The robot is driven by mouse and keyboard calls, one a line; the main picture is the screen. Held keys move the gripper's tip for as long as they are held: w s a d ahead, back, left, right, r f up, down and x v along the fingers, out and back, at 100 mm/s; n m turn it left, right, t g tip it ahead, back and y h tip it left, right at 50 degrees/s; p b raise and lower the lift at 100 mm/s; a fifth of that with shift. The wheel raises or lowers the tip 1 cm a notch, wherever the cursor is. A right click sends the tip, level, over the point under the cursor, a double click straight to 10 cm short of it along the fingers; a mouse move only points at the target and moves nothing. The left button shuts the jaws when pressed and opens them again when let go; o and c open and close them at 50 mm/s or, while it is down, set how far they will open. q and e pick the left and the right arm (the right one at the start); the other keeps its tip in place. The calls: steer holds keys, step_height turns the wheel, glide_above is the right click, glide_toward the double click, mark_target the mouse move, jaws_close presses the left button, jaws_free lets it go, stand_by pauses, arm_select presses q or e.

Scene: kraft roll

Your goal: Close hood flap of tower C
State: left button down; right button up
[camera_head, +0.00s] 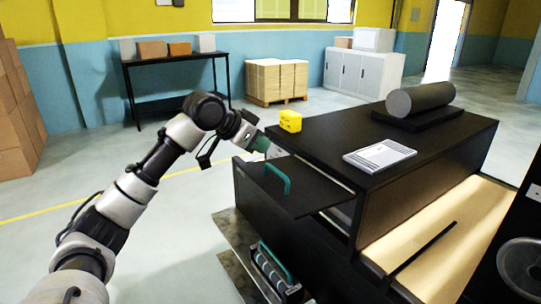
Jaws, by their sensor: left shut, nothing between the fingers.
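The hood flap (310,191) is a flat black panel with a teal handle (278,178). It stands out from the left side of a black machine housing (420,145), with an opening showing beneath its right part, so it looks open. I can read no tower letter on the housing. My left gripper (270,151) is shut and empty. It is at the far left corner of the housing, just behind and above the handle, apart from the handle. Whether its tips touch the flap or housing, I cannot tell. My right gripper is not in view.
A lower unit with a teal handle (277,262) is below the flap. Brown paper (440,235) spreads at right. Floor left of the machine is clear.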

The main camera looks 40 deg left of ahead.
mark_target(271, 185)
arm_select(q)
steer(key=w+f, duration=0.1)
steer(key=d+f+p, duration=0.1)
steer(key=f, duration=0.1)
steer(key=w+f+p, duration=0.1)
steer(key=shift+w+d+f, duration=0.15)
steer(key=shift+w+f, duration=0.2)
steer(key=shift+s+f, duration=0.1)
steer(key=shift+f, duration=0.5)
steer(key=shift+f, duration=0.1)
